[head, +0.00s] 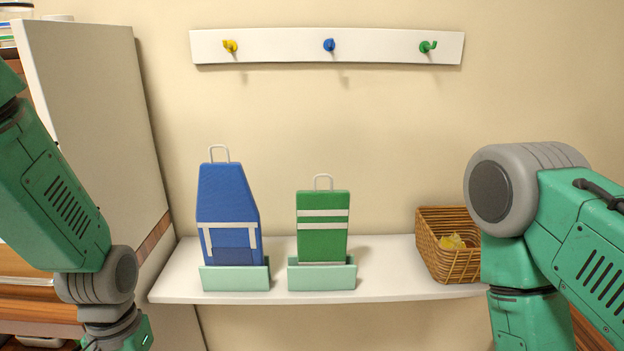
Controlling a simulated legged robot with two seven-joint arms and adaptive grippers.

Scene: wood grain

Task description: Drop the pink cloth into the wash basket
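The wicker wash basket (434,254) stands at the right end of the white shelf, partly hidden behind my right arm. A crumpled yellow thing, seemingly cloth (453,242), lies inside it. No pink cloth shows in the head view. My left arm comes down the left side and my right arm down the right side. Both run out of the bottom of the picture, so neither gripper shows, nor whether either holds anything.
The white shelf (391,275) also bears a blue apron-shaped item (228,210) and a green item (322,243), each upright in a pale green holder. A rail (280,46) with yellow, blue and green hooks hangs above. A tall panel (95,120) stands left.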

